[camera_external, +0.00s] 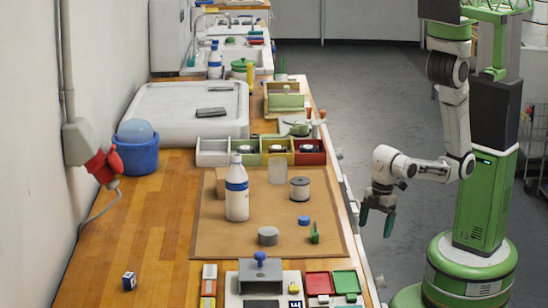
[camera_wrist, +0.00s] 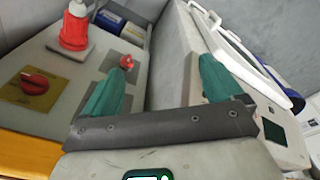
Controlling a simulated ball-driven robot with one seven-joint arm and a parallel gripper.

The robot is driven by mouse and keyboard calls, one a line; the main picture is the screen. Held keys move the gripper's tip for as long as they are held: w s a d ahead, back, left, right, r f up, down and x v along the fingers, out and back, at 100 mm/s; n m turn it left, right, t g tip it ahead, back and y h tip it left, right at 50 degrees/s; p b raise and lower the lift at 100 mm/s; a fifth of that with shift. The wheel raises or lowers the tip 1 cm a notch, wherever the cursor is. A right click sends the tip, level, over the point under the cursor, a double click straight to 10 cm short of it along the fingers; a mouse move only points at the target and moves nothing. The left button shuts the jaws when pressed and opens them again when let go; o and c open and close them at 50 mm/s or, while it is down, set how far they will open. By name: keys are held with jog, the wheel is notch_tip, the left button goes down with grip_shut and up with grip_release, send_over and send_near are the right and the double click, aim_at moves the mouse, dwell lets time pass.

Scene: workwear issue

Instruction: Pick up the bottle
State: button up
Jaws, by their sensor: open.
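A white bottle with a blue band (camera_external: 237,190) stands upright on a brown board (camera_external: 275,233) on the wooden counter. Nothing touches its cap. My gripper (camera_external: 377,222) hangs to the right of the counter's edge, well apart from the bottle, with its green fingers pointing down. In the wrist view the two green fingers of my gripper (camera_wrist: 160,85) are spread with nothing between them. I cannot make out the bottle in the wrist view.
On the board, a translucent cup (camera_external: 277,170), a grey spool-like cylinder (camera_external: 300,189) and a low grey cylinder (camera_external: 268,236) stand near the bottle. A row of coloured bins (camera_external: 212,153) is behind it. A red knob (camera_wrist: 35,84) on a panel shows in the wrist view.

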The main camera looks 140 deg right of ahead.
jog(key=d+r+p, duration=0.5)
jog(key=r+p, duration=0.2)
jog(key=r, duration=0.6)
jog(key=w+d+m+h, duration=0.1)
jog(key=d, duration=0.1)
jog(key=w+d+r+m+t+h, duration=0.1)
jog(key=w+d, duration=0.1)
jog(key=d, duration=0.1)
jog(key=w+d+m+t+h+b, duration=0.1)
jog(key=w+d, duration=0.1)
jog(key=shift+d+r, duration=0.3)
jog(key=w+d+r+m+t+h, duration=0.1)
jog(key=w+d+r+m+h, duration=0.3)
jog(key=d, duration=0.5)
jog(key=n+t+y+b, duration=0.1)
jog(key=n+t+y, duration=0.4)
jog(key=t, duration=0.4)
send_near(229, 192)
jog(key=w+d+f, duration=0.1)
jog(key=p+x, duration=0.1)
jog(key=x, duration=0.3)
jog(key=shift+w, duration=0.2)
jog(key=shift+w+d+f, duration=0.1)
jog(key=shift+w+f, duration=0.25)
jog(key=shift+w, duration=0.2)
